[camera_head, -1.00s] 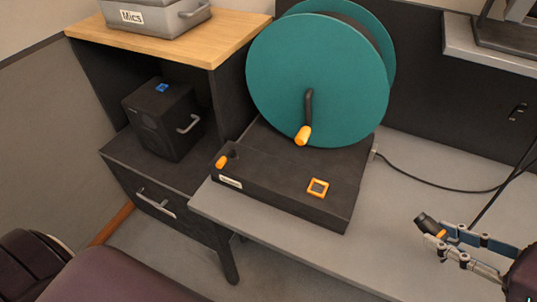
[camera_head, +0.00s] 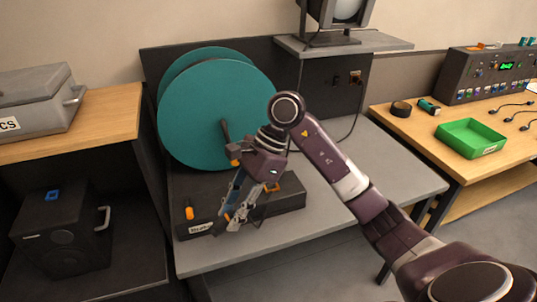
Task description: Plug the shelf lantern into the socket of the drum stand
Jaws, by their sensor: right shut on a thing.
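The drum stand's dark base (camera_head: 215,192) sits on the grey bench under a large teal drum (camera_head: 205,115) with a crank. A short orange lever (camera_head: 189,213) stands at the base's left end. My right gripper (camera_head: 230,221) reaches down over the front of the base, shut on the dark plug with an orange band (camera_head: 229,216). The plug is mostly hidden by the fingers. I cannot tell whether it touches the base, and the socket cannot be made out. The shelf lantern (camera_head: 345,12) stands on the grey shelf at the top. My left gripper is not in view.
A black cable (camera_head: 355,125) hangs behind my right arm. A green tray (camera_head: 471,138) and a control console (camera_head: 490,75) occupy the wooden table on the right. Bare grey bench (camera_head: 405,170) lies right of the arm.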

